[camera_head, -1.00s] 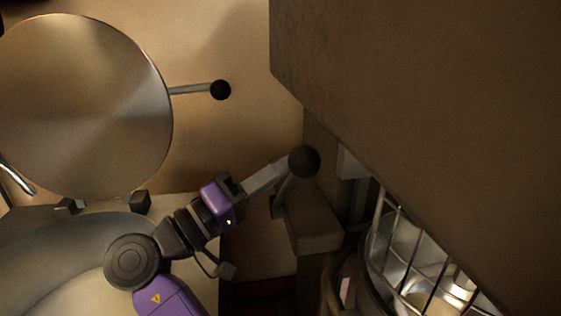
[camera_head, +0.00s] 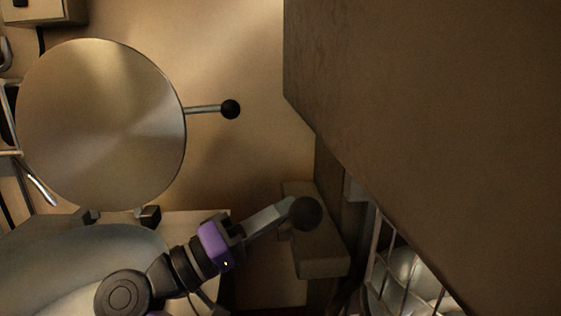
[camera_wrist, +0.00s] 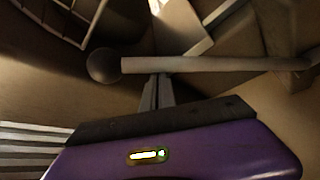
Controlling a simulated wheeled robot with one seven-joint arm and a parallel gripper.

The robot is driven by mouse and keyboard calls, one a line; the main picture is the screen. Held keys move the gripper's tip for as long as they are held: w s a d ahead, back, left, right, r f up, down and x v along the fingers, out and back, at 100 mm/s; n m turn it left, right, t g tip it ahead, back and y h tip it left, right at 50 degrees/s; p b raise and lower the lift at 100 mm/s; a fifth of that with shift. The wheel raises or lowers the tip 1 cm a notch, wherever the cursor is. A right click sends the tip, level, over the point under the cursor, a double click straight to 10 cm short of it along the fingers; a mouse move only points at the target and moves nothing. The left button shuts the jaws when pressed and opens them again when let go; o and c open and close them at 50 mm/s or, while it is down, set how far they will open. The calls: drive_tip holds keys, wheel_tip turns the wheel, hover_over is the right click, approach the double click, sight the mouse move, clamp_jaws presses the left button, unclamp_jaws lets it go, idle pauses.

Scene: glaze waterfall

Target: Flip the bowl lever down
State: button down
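The bowl lever has a dark round ball (camera_head: 306,213) at its end, beside the grey mixer body. In the wrist view its pale rod (camera_wrist: 215,64) runs across the picture, with the ball (camera_wrist: 103,65) at its left end. My gripper (camera_head: 285,209) reaches to the lever just by the ball. In the wrist view my gripper's fingers (camera_wrist: 158,80) lie together and meet the rod near the ball. They appear shut, with no thing between them. Their very tips are hidden at the rod, so contact is unclear.
The large mixer head (camera_head: 430,110) fills the upper right. A wire guard (camera_head: 395,265) over a bowl is below it. A round metal plate (camera_head: 100,125) with a black-knobbed handle (camera_head: 230,109) stands at left. The wall between is bare.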

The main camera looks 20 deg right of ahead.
drive_tip(key=shift+d+r, duration=0.1)
drive_tip(key=shift+d, duration=0.15)
wheel_tip(320, 180, up, 20)
drive_tip(key=shift+a, duration=0.25)
idle(0.4)
